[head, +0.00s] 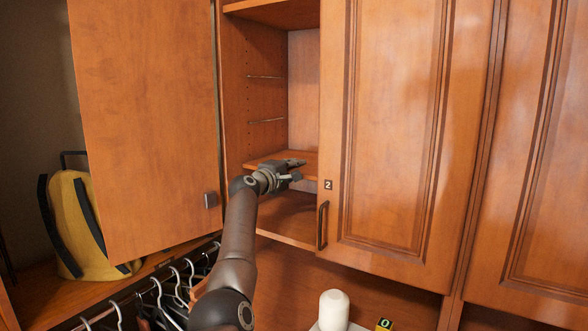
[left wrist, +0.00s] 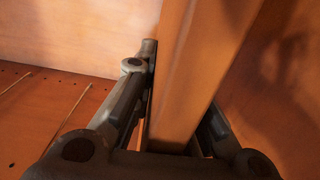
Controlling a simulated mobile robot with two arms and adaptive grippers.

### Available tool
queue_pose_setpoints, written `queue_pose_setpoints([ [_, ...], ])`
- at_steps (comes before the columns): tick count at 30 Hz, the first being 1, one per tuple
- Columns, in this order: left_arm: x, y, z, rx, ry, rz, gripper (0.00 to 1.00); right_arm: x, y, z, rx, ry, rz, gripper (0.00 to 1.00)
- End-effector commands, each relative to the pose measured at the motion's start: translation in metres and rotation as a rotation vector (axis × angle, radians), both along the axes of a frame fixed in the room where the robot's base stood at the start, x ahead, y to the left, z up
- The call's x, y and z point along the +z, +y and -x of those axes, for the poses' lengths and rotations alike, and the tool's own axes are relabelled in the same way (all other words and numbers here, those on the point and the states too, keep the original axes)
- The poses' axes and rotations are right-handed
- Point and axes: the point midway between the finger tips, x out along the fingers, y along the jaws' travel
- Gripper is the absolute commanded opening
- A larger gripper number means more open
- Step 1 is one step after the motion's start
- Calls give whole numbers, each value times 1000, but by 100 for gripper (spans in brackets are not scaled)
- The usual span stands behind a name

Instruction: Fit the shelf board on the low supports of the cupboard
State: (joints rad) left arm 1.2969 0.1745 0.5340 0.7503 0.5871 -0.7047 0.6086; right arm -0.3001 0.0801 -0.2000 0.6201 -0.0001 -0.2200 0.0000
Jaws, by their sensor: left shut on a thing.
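The cupboard (head: 234,60) stands open in the head view, its left door swung out. The wooden shelf board (head: 262,160) is inside its lower part, roughly level. My left gripper (head: 288,174) is shut on the board's front edge. In the left wrist view the board (left wrist: 188,70) runs between the fingers of my left gripper (left wrist: 178,122) towards the back wall. Two thin supports, an upper (head: 264,77) and a lower (head: 266,121), show on the left inner wall above the board. Whether the board rests on low supports is hidden. My right gripper is not in view.
The open door (head: 145,120) hangs left of my arm. The closed door (head: 405,130) marked 2 bounds the opening on the right. The cupboard's floor (head: 290,220) looks clear below the board. A yellow bag (head: 78,225), hangers (head: 155,295) and a white bottle (head: 333,310) are lower down.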

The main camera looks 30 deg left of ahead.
Motion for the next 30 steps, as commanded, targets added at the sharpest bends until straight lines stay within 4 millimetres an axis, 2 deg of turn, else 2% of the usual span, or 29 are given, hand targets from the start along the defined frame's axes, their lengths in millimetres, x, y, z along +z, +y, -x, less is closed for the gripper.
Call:
queue_pose_setpoints([
  [5, 3, 1, 0, 2, -4, 0, 0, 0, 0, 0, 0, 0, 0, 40],
  [6, 3, 1, 0, 2, -4, 0, 13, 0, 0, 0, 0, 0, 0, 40],
  [12, 2, 1, 0, 1, -3, 0, 37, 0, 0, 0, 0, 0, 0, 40],
  [23, -2, 0, 1, -1, 3, -1, 37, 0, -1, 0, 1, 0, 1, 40],
  [30, -2, 2, 14, 1, 2, -3, 37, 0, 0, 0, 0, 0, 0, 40],
])
